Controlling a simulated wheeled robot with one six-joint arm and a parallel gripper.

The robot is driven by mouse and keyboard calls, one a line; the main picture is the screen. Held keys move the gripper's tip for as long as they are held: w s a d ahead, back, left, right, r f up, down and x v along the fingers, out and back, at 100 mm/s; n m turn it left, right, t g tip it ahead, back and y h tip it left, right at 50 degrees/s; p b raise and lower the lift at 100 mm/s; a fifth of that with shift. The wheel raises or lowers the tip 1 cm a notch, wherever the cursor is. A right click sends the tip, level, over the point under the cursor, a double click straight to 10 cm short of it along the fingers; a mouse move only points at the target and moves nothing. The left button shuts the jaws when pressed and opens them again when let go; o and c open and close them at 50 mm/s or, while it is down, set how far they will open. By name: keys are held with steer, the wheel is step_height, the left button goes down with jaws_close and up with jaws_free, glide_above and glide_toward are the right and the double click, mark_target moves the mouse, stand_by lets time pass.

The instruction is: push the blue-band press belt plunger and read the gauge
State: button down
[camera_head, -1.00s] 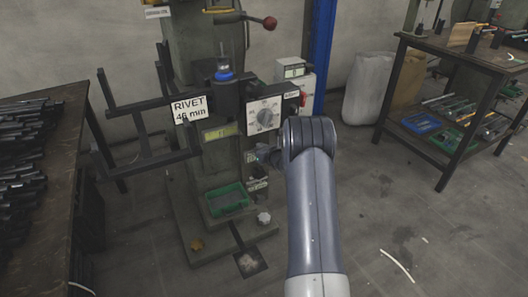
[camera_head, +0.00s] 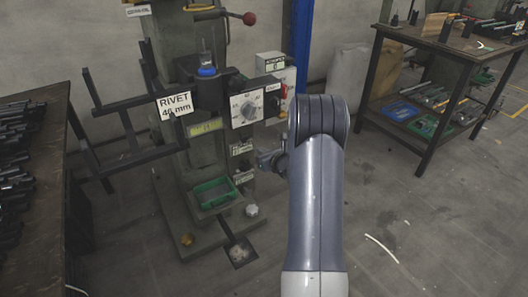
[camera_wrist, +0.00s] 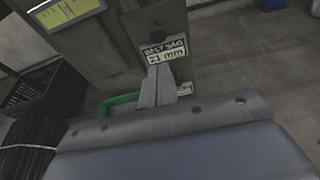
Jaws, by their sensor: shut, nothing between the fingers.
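The press (camera_head: 213,130) with a blue band (camera_head: 207,71) stands left of centre in the head view. Its sign reads RIVET 46 mm. In the wrist view a plate (camera_wrist: 166,50) on it reads BELT SAG, apparently 21 mm. A small dark round part (camera_wrist: 155,29) sits above that plate; I cannot tell whether it is the plunger. My gripper (camera_wrist: 160,72) is shut and empty, its tips overlapping the plate's lower edge in the picture; contact cannot be told. In the head view my gripper (camera_head: 268,161) shows right of the press column, partly hidden by my arm.
A green tray (camera_head: 214,193) sits low on the press. A dial box (camera_head: 250,104) is on its front. Black racks stick out left. A table of dark parts (camera_head: 28,150) stands left, a workbench (camera_head: 425,48) right. The floor between is mostly clear.

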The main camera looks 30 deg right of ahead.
steer(key=shift+s+r, duration=0.15)
steer(key=shift+s, duration=0.35)
